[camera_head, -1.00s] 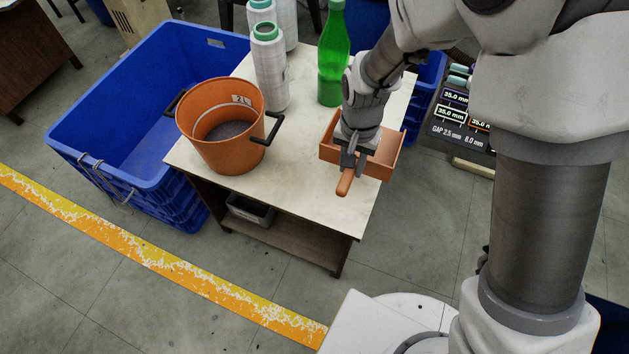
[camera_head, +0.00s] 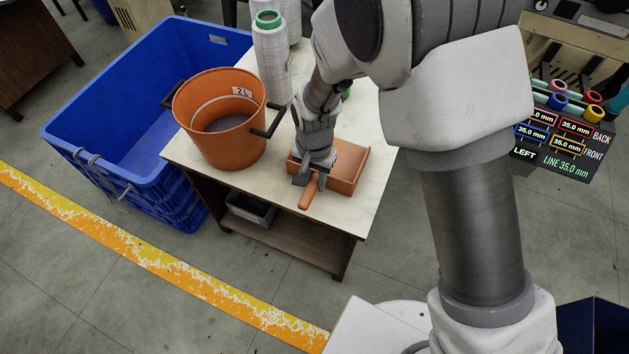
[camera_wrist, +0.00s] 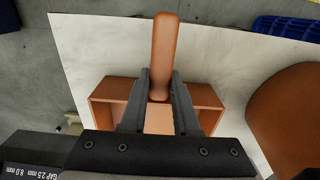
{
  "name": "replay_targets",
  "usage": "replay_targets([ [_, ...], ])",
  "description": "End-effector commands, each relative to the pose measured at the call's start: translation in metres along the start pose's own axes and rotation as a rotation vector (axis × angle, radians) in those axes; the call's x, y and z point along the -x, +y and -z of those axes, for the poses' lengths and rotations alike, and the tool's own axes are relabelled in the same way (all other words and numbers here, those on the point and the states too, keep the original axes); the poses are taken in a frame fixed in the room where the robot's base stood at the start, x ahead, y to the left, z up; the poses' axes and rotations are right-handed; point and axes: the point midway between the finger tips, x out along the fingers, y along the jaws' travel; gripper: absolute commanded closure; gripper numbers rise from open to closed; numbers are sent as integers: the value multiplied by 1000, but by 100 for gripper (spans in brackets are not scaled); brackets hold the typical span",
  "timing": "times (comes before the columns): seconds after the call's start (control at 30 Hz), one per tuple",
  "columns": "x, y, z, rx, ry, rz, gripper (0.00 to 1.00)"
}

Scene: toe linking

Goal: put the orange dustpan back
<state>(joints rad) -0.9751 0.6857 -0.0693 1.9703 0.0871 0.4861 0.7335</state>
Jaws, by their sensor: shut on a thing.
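The orange dustpan (camera_head: 346,172) is at the front right part of the small table (camera_head: 364,205), its handle (camera_head: 308,193) pointing to the table's front edge. My gripper (camera_head: 307,178) is shut on the dustpan where the handle meets the pan. In the wrist view the two fingers of my gripper (camera_wrist: 160,100) stand either side of the base of the handle (camera_wrist: 165,50), and the pan (camera_wrist: 205,95) shows on both sides behind them. Whether the pan touches the tabletop is hard to tell. My wrist hides part of the pan in the head view.
An orange bucket (camera_head: 222,140) with black handles stands left of the dustpan. White thread cones (camera_head: 272,62) stand behind. A green bottle (camera_head: 346,94) is mostly hidden by my arm. A large blue crate (camera_head: 120,120) is left of the table. The tabletop's right front is clear.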

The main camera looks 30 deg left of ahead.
Motion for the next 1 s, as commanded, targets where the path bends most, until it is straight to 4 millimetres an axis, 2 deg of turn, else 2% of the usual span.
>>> replay_targets([
  [0.27,-1,0,0,0,1,1,100],
  [0.3,-2,0,0,0,0,1,69],
  [0.47,-1,0,0,0,0,1,41],
  [0.77,1,0,0,0,1,1,41],
  [0.87,9,-1,1,0,2,3,41],
  [1.0,35,-1,1,1,3,3,41],
])
